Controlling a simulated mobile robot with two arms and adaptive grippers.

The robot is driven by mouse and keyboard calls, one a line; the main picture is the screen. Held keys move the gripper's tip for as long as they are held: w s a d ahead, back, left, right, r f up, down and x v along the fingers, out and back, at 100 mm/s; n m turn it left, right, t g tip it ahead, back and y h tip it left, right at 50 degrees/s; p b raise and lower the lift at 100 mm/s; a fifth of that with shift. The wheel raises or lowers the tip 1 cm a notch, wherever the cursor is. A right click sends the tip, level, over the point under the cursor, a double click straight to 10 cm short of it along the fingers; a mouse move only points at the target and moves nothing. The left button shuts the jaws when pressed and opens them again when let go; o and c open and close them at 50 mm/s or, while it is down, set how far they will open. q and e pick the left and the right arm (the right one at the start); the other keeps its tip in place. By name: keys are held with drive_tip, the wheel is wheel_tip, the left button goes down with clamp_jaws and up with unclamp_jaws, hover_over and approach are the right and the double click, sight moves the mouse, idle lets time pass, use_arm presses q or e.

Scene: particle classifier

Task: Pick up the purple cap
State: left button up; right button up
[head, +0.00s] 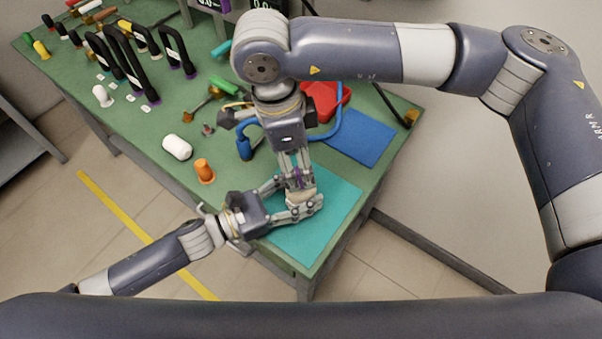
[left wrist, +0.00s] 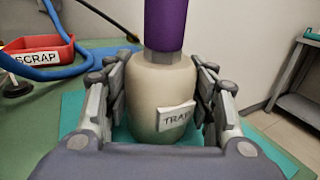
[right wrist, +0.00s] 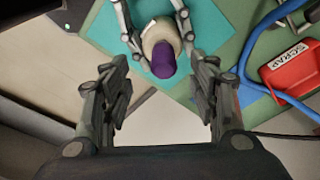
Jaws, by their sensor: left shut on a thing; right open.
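A beige jar (left wrist: 155,90) with a label that begins "TRA" carries a purple cap (left wrist: 165,25) on top. My left gripper (head: 296,197) is shut around the jar's sides and holds it upright over the teal mat (head: 335,210). My right gripper (head: 297,174) is open and points down at the cap from above. In the right wrist view the purple cap (right wrist: 163,59) shows beyond and between the open right fingers, apart from them. The right fingers partly hide the cap in the head view.
The red SCRAP bin (head: 325,98), a blue hose (head: 338,118) and a blue mat (head: 360,137) lie behind. An orange stopper (head: 204,170) and a white capsule (head: 177,147) stand left on the green table (head: 70,75). Several black handles crowd the far left.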

drive_tip(key=f, duration=0.2)
drive_tip(key=d+f, duration=0.1)
drive_tip(key=f, duration=0.1)
drive_tip(key=shift+w+f, duration=0.1)
drive_tip(key=shift+w, duration=0.2)
drive_tip(key=c, duration=1.1)
drive_tip(key=shift+a, duration=0.1)
wheel_tip(320, 180, up, 10)
drive_tip(key=shift+r, duration=0.1)
